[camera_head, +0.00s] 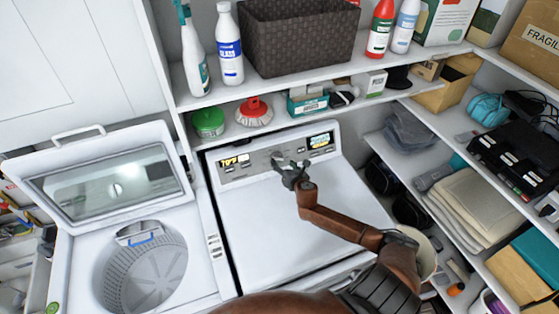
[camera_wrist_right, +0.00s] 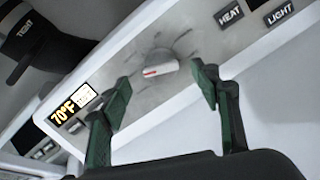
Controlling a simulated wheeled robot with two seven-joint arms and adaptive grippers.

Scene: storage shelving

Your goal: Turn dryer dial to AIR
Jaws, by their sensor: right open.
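The white dryer (camera_head: 300,225) stands in the middle of the head view, with a grey control panel along its back edge. Its dial (camera_wrist_right: 160,65) shows in the right wrist view as a round grey knob with a red mark on its left end. My right gripper (camera_head: 288,168) reaches the panel at the dial and hides most of the dial in the head view. In the wrist view its green fingers (camera_wrist_right: 165,88) are open, one on each side below the dial, apart from it. The panel bears a 70°F display (camera_wrist_right: 74,106), a HEAT label (camera_wrist_right: 230,14) and a LIGHT label (camera_wrist_right: 279,14).
An open top-loading washer (camera_head: 145,265) stands left of the dryer. A shelf above holds a green-lidded jar (camera_head: 208,122), a red-capped container (camera_head: 254,111) and boxes. A dark basket (camera_head: 298,35) and bottles stand higher. Side shelves at right hold folded cloths (camera_head: 480,210).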

